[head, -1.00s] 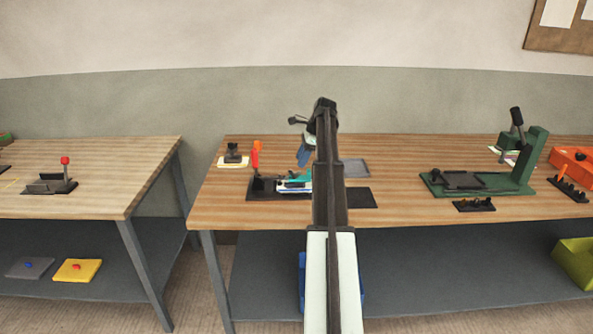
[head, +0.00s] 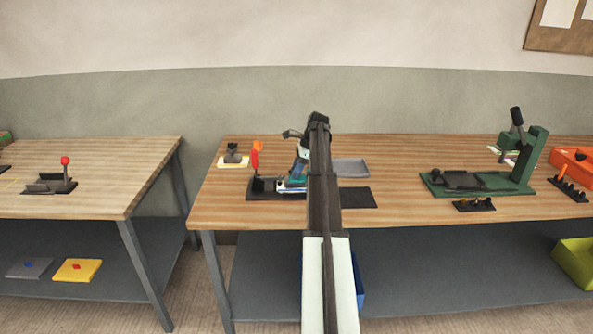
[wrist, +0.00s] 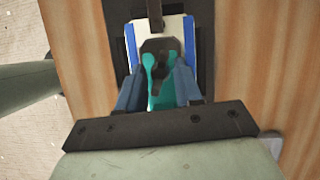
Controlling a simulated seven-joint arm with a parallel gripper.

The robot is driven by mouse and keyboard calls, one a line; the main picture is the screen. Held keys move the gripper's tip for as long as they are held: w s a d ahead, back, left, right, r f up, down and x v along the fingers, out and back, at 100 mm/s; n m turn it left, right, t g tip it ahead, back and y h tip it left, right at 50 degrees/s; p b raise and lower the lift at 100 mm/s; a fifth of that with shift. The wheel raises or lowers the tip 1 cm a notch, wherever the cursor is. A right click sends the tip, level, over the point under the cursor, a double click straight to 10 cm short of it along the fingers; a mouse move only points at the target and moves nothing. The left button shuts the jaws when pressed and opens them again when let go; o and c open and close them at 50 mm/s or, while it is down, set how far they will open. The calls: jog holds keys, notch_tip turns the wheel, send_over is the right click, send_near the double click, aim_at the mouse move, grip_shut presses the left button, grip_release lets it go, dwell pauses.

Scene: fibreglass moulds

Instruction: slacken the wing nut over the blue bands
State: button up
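In the wrist view a white piece with blue bands (wrist: 189,42) along both sides lies on a dark base. A dark part that looks like the wing nut (wrist: 158,47) sits over it, with a teal part (wrist: 152,88) beneath. The two blue-grey fingers of my gripper (wrist: 160,76) stand apart, on either side of the teal part and just short of the dark one. I cannot tell whether they touch anything. In the head view my gripper (head: 299,170) is low over the black fixture (head: 262,192), and my arm hides part of it.
A green press (head: 500,182) and orange bin (head: 572,163) are further right.

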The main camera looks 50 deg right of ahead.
grip_shut()
jog(key=shift+n, duration=0.6)
jog(key=shift+o, duration=1.6)
grip_release()
jog(key=v, duration=1.4)
jog(key=shift+d, duration=0.15)
